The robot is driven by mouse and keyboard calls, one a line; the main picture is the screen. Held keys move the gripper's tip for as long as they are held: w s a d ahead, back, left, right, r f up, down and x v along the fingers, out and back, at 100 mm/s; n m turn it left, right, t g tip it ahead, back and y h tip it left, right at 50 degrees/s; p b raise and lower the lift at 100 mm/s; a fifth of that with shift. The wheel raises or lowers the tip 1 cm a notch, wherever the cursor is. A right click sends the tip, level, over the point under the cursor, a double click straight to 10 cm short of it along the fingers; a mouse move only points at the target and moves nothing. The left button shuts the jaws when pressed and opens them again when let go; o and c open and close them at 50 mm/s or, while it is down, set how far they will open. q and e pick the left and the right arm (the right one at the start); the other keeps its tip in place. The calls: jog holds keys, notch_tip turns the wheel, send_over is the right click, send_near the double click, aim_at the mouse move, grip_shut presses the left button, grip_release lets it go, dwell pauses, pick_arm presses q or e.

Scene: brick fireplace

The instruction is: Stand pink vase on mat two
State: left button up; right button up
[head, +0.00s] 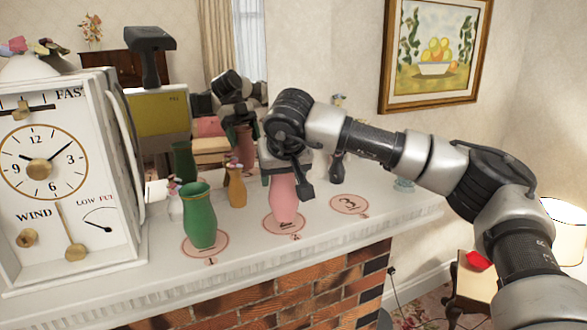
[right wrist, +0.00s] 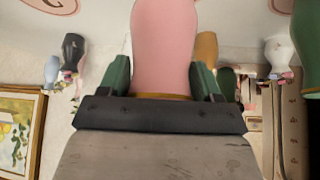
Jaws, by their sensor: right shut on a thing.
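The pink vase (head: 283,203) is upright over a round pink mat (head: 268,222) on the mantel. This mat lies between mats one and three, and the vase hides most of it. I cannot tell whether the vase's base touches it. My right gripper (head: 284,165) comes from above and is shut on the vase's upper part. In the right wrist view the pink vase (right wrist: 165,45) sits between the green-sided fingers (right wrist: 162,82). My left gripper does not show.
A green vase (head: 200,217) stands on mat one (head: 222,240), left of the pink vase. Mat three (head: 349,204) is bare at the right. A small orange vase (head: 236,186) stands behind. A large white clock (head: 70,180) fills the left end. The mantel's front edge is close.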

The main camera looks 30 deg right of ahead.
jog(key=shift+a+f, duration=0.1)
jog(key=shift+f, duration=0.4)
jog(key=shift+a+f, duration=0.2)
jog(key=shift+f, duration=0.05)
jog(key=shift+s, duration=0.1)
jog(key=o, duration=0.6)
jog(key=shift+d+f, duration=0.1)
jog(key=shift+f, duration=0.05)
jog(key=o, duration=0.4)
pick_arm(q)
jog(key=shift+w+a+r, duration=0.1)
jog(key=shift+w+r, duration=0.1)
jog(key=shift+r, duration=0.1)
pick_arm(e)
jog(key=shift+o, duration=0.2)
